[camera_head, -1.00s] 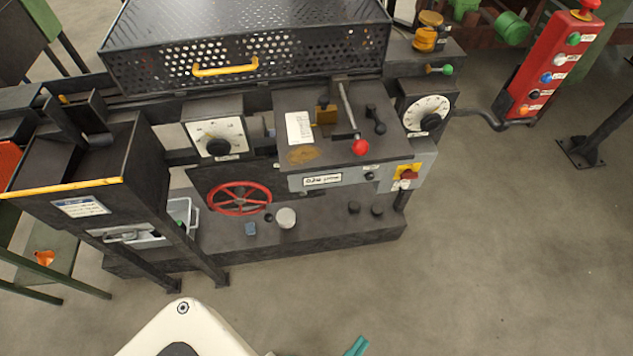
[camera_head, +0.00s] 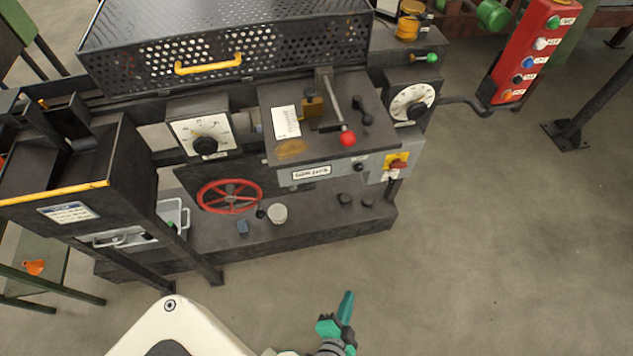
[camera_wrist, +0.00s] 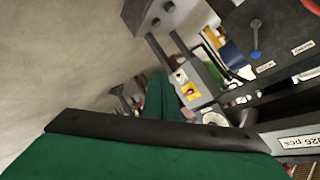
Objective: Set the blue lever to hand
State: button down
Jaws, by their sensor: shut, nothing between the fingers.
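A lever with a blue knob (camera_wrist: 256,54) shows in the wrist view, on a dark panel at upper right. Small white labels sit beside it; I cannot read them, so its setting is unclear. I cannot pick this lever out in the head view. My gripper (camera_head: 347,303), with teal fingers, is at the bottom middle of the head view, in front of the machine and apart from it. Its fingers are shut and hold nothing. In the wrist view green parts of my gripper cover the lower left and middle.
The dark machine has a red-knobbed lever (camera_head: 347,138), a red handwheel (camera_head: 230,196) and a perforated guard (camera_head: 230,50). A red button pendant (camera_head: 533,55) hangs at upper right. Open floor (camera_head: 480,260) lies at the right and front.

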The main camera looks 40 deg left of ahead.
jog(key=w+a+f+m+g+y, duration=0.1)
jog(key=w+a+f+m+y, duration=0.3)
jog(key=w+a, duration=0.7)
jog(key=w+a+r+y, duration=0.7)
jog(key=w+a+r, duration=0.1)
jog(key=w, duration=0.2)
jog(key=shift+w+a, duration=0.25)
jog(key=w+a, duration=0.3)
jog(key=a, duration=0.8)
jog(key=shift+w+r, duration=0.3)
jog(key=shift+r, duration=0.15)
jog(key=shift+w+d, duration=0.1)
jog(key=shift+d, duration=0.05)
